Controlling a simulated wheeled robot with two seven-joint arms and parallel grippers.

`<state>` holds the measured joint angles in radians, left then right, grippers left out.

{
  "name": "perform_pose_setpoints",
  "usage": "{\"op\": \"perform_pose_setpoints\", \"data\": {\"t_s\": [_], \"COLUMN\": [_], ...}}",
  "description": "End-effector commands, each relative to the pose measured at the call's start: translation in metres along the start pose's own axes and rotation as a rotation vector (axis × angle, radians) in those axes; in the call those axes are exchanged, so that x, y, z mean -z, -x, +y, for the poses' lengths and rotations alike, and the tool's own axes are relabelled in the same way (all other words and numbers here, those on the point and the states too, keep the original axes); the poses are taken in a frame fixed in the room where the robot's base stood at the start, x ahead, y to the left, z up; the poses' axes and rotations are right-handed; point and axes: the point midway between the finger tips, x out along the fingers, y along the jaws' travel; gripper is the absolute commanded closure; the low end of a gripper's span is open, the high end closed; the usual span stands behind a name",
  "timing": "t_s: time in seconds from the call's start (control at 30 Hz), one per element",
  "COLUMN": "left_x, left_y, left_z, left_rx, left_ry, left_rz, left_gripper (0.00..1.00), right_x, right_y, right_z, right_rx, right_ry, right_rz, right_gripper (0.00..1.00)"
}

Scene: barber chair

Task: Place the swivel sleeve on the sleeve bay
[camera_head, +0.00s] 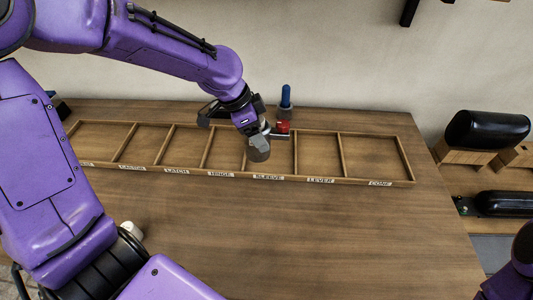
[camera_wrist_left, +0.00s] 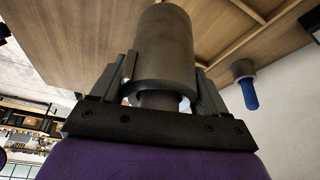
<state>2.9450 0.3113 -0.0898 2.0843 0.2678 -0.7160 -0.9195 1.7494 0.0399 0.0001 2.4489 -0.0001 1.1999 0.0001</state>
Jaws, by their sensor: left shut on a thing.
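The swivel sleeve is a dark grey cylinder (camera_head: 259,153), also large in the left wrist view (camera_wrist_left: 165,50). My left gripper (camera_head: 257,136) is shut on its narrower end, with a finger on each side in the left wrist view (camera_wrist_left: 163,92). In the head view the sleeve hangs over the left part of the sleeve bay (camera_head: 281,160), near the divider with the hinge bay. I cannot tell its height above the bay floor. The bay's label (camera_head: 268,177) reads SLEEVE. My right gripper is not in view; only a purple part of mine shows at lower right.
Black cushions (camera_head: 487,130) lie at the right. The table front (camera_head: 300,240) is clear.

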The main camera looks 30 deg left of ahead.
Motion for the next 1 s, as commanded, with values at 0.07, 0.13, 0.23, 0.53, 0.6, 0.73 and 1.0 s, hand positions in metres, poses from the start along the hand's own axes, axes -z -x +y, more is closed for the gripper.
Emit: {"op": "perform_pose_setpoints", "data": {"t_s": [0.07, 0.13, 0.23, 0.53, 0.6, 0.73, 1.0], "left_x": [0.001, 0.001, -0.002, -0.009, -0.012, -0.015, -0.017], "left_y": [-0.018, -0.025, -0.042, -0.077, -0.089, -0.098, -0.100], "left_z": [-0.018, -0.026, -0.040, -0.060, -0.059, -0.059, -0.059], "left_rx": [-0.002, -0.007, -0.006, -0.006, -0.007, -0.004, -0.003], "left_ry": [0.001, 0.004, 0.006, 0.006, 0.005, 0.003, 0.003], "left_rz": [0.000, -0.003, -0.001, 0.000, 0.001, 0.004, 0.003], "left_gripper": [0.69, 0.69, 0.69, 0.69, 0.69, 0.69, 0.69], "right_x": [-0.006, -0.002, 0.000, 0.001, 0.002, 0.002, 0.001], "right_y": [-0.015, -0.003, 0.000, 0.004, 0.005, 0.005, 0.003], "right_z": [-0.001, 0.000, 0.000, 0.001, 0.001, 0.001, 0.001], "right_rx": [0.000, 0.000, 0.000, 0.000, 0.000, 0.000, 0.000], "right_ry": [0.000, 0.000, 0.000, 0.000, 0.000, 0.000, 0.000], "right_rz": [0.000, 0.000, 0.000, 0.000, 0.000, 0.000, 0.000], "right_gripper": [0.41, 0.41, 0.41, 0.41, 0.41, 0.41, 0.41]}}
